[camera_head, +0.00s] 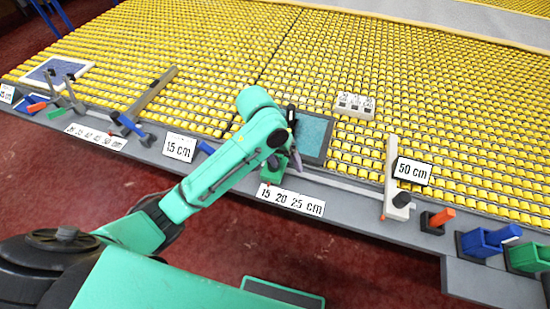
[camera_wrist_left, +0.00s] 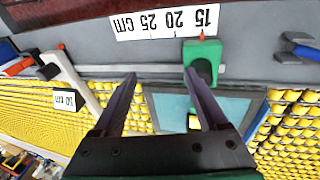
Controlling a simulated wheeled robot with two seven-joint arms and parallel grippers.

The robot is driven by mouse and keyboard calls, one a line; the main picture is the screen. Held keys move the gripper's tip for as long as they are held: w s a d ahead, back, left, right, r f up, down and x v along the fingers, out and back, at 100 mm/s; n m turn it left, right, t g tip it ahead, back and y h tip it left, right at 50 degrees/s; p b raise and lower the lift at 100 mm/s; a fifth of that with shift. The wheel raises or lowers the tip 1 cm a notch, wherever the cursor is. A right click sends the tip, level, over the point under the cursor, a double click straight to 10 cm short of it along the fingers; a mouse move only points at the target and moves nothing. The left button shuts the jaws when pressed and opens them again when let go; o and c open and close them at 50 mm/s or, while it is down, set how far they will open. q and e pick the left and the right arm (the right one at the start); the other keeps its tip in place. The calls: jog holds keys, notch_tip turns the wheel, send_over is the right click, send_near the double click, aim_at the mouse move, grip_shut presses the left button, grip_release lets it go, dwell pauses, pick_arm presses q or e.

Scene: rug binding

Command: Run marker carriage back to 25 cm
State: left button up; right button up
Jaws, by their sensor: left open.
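The marker carriage, a small green block (camera_wrist_left: 200,62), sits on the grey rail beside the upside-down 15 20 25 cm scale (camera_wrist_left: 165,21) in the left wrist view. Its orange-red pointer is at the 15 mark. The scale is also in the head view (camera_head: 291,200), where my arm largely hides the carriage. My left gripper (camera_wrist_left: 160,75) is open with nothing between its fingers. In the wrist view, its right fingertip overlaps the carriage's lower left edge; contact cannot be told. In the head view it is over the rail near the scale (camera_head: 291,165). My right gripper is out of view.
A teal panel (camera_head: 315,137) lies behind the rail. A white upright bar (camera_head: 390,175) stands right beside the 50 cm sign (camera_head: 412,171). Orange, blue (camera_head: 482,242) and green blocks line the right edge. A white block (camera_head: 355,105) rests on the yellow roller bed.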

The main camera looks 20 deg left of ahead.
pick_arm(q)
jog(key=w+a+r+n+g+y, duration=0.1)
jog(key=w+a+r+n+y, duration=0.3)
jog(key=r, duration=0.4)
jog(key=shift+m+h, duration=0.3)
jog(key=shift+h, duration=0.2)
jog(key=f, duration=1.4)
jog(key=shift+w+a+f+p, duration=0.15)
jog(key=shift+w+f+p, duration=0.05)
jog(key=shift+p, duration=0.2)
grip_shut()
jog(key=shift+r, duration=0.1)
